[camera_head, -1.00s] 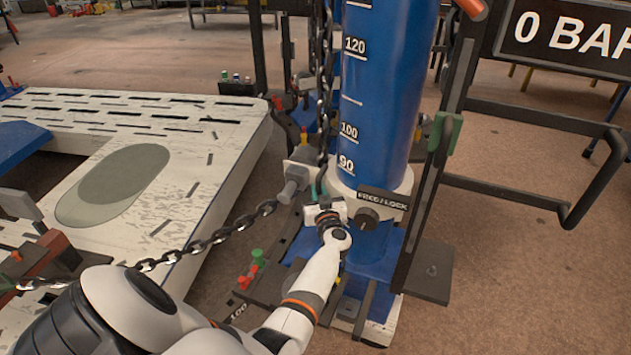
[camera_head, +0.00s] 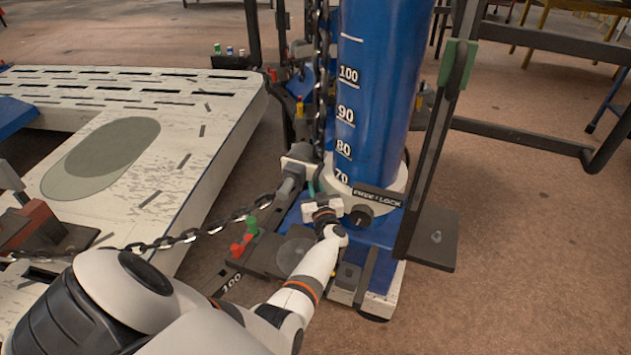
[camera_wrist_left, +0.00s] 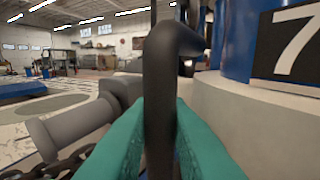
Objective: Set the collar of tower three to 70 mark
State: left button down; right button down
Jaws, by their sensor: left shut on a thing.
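The tower is a blue column (camera_head: 376,95) with white marks, 100, 90, 80 and 70 showing. A white collar (camera_head: 388,187) rings its lower part, its upper edge just under the 70. A FREE/LOCK plate (camera_head: 376,196) with a dark knob (camera_head: 361,215) is on the collar's front; the knob's setting is too small to tell. My left gripper (camera_head: 316,188) is at the collar's left side. In the left wrist view its teal fingers (camera_wrist_left: 160,140) are shut on a dark bent handle (camera_wrist_left: 165,60), beside the pale collar (camera_wrist_left: 235,110) and a large 7. My right gripper is out of view.
A chain (camera_head: 190,234) hangs in a slack line left of the tower, above my left arm. A pale slotted bench (camera_head: 215,130) fills the left. A dark upright frame (camera_head: 440,150) stands close on the right. Open floor (camera_head: 530,260) lies beyond it.

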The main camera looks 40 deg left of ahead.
pick_arm(q)
jog(key=shift+r, duration=0.1)
jog(key=c, duration=1.5)
grip_release()
jog(key=shift+o, duration=0.3)
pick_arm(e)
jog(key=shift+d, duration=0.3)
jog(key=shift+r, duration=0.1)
